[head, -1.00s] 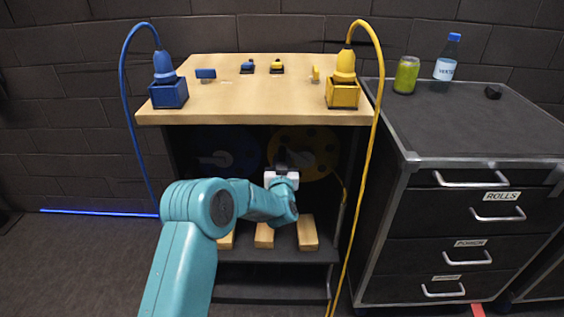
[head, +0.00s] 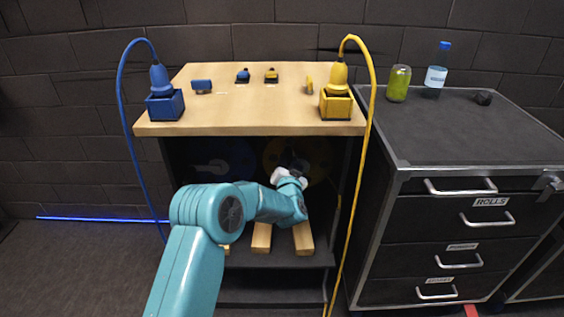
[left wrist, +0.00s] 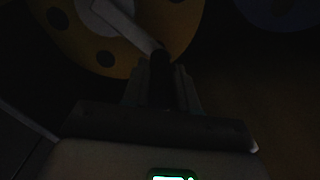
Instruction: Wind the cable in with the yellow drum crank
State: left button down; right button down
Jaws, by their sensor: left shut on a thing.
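The yellow drum (head: 272,152), a disc with round holes, sits inside the dark cabinet under the wooden top. In the left wrist view the yellow drum (left wrist: 92,30) shows its pale crank arm (left wrist: 122,22), ending in a dark handle (left wrist: 160,68). My left gripper (head: 297,165) is in front of the drum and shut on that crank handle; in the left wrist view its jaws (left wrist: 161,85) are dim. The yellow cable (head: 366,150) hangs from a yellow plug (head: 338,75) in a yellow box.
A blue drum (head: 235,158) is beside the yellow one, with a blue cable (head: 122,110) at the left. Wooden blocks (head: 262,238) lie on the shelf below my arm.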

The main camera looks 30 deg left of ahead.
pick_arm(q)
jog(key=w+d+m+p, duration=0.3)
jog(key=w+d+m, duration=0.1)
jog(key=d+m, duration=0.3)
jog(key=shift+w+d+m+p, duration=0.15)
jog(key=shift+m+p, duration=0.2)
jog(key=shift+m, duration=0.95)
jog(key=shift+d, duration=0.15)
jog(key=c, duration=0.9)
grip_release()
jog(key=shift+f, duration=0.1)
jog(key=v, duration=1.6)
jog(key=shift+p, duration=0.35)
